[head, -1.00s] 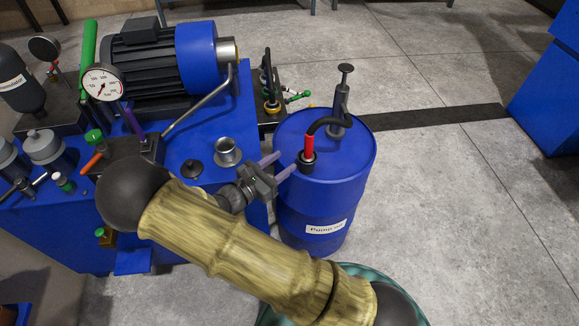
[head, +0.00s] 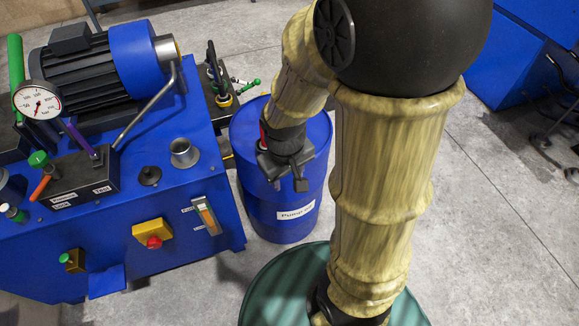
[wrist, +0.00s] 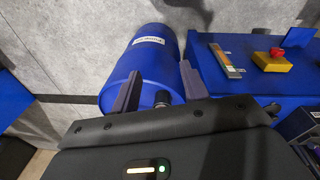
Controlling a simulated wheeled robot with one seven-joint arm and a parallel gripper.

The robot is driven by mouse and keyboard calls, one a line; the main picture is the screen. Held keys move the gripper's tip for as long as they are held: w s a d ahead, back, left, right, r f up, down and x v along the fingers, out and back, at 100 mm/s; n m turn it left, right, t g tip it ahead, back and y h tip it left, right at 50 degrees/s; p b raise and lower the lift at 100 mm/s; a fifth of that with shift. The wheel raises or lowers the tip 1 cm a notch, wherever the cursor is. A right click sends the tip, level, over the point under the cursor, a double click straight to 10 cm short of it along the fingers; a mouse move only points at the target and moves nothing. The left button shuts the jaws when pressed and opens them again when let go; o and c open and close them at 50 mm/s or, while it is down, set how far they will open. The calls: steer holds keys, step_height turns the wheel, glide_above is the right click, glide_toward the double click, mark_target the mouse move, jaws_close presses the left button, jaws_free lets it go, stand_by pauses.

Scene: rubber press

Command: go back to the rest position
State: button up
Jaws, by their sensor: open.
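My gripper (head: 289,186) is folded back close to my body, in front of the blue pump oil drum (head: 291,217) in the head view. In the wrist view its two grey fingers (wrist: 158,88) stand apart with nothing held between them. The drum (wrist: 150,66) lies beyond the fingers, with its white label facing the camera. A dark, round fitting on the drum shows between the fingers in the wrist view.
The blue press unit (head: 110,235) stands left of the drum, with a motor (head: 95,75), a gauge (head: 37,100), a metal filler neck (head: 184,153) and a red button on a yellow box (head: 153,234). Blue cabinets stand at the upper right.

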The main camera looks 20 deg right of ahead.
steer(key=shift+d+r+m+t+y, duration=0.15)
steer(key=shift+r+m+t, duration=0.25)
steer(key=shift+r+m, duration=0.2)
steer(key=shift+d+r+m+t+y, duration=0.15)
steer(key=shift+r+m+t, duration=0.25)
steer(key=shift+r+m, duration=0.2)
steer(key=w+p+v, duration=0.2)
steer(key=p+v, duration=0.7)
steer(key=p, duration=0.1)
steer(key=w+r+p+v, duration=0.1)
steer(key=w+p+v, duration=0.1)
steer(key=p+v, duration=0.7)
steer(key=shift+r+p, duration=0.4)
steer(key=shift+r, duration=0.2)
steer(key=shift+f, duration=0.1)
